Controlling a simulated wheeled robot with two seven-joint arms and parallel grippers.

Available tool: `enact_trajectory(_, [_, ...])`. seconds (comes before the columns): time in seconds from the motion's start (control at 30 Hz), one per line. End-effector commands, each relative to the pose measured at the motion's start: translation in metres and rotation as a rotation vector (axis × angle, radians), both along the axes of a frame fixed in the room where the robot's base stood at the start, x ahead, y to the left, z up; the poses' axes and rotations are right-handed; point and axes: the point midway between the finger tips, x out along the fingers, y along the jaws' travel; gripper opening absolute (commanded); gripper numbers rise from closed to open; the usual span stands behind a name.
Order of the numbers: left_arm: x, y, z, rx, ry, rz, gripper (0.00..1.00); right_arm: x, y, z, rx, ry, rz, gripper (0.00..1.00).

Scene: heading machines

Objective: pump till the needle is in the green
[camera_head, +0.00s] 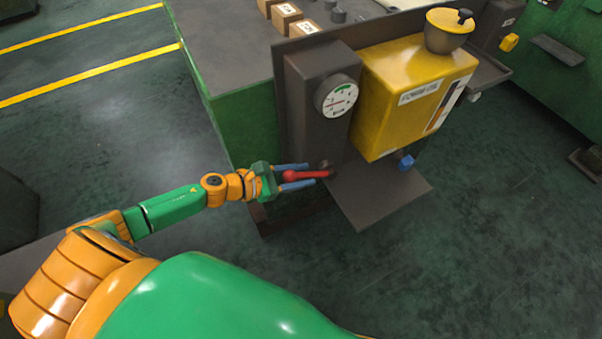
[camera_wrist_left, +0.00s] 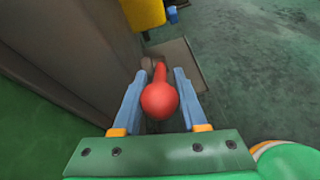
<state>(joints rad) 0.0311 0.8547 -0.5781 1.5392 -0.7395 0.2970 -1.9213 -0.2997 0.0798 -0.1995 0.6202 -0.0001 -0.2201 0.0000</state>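The round gauge (camera_head: 337,96) on the dark pump housing (camera_head: 318,130) has a white face with a green band at its upper right. A thin red needle shows low on the face, apparently outside the green; its exact reading is too small to tell. The red pump lever (camera_head: 307,175) with a ball end sticks out leftward from the housing's foot. My left gripper (camera_head: 309,174) has its blue fingers on either side of the lever. In the left wrist view the red ball (camera_wrist_left: 160,100) lies between the fingers, with gaps visible beside the lever. My right gripper is out of view.
A green machine (camera_head: 243,130) stands behind.

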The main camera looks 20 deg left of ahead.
Motion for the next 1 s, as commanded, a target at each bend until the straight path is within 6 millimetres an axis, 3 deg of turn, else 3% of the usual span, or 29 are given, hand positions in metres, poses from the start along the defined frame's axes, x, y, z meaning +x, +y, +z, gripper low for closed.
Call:
enact_trajectory(0.03, [-0.0001,0.0000,0.0000,0.000,0.000,0.000,0.20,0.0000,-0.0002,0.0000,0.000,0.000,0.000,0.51])
enact_trajectory(0.1, [-0.0001,0.0000,0.0000,0.000,0.000,0.000,0.01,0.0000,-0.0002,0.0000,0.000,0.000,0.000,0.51])
enact_trajectory(0.13, [-0.0001,0.0000,0.0000,0.000,0.000,0.000,0.00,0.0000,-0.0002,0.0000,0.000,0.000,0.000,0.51])
enact_trajectory(1.0, [-0.0001,0.0001,0.0001,0.000,0.000,0.000,0.00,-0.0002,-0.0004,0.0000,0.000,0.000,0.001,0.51])
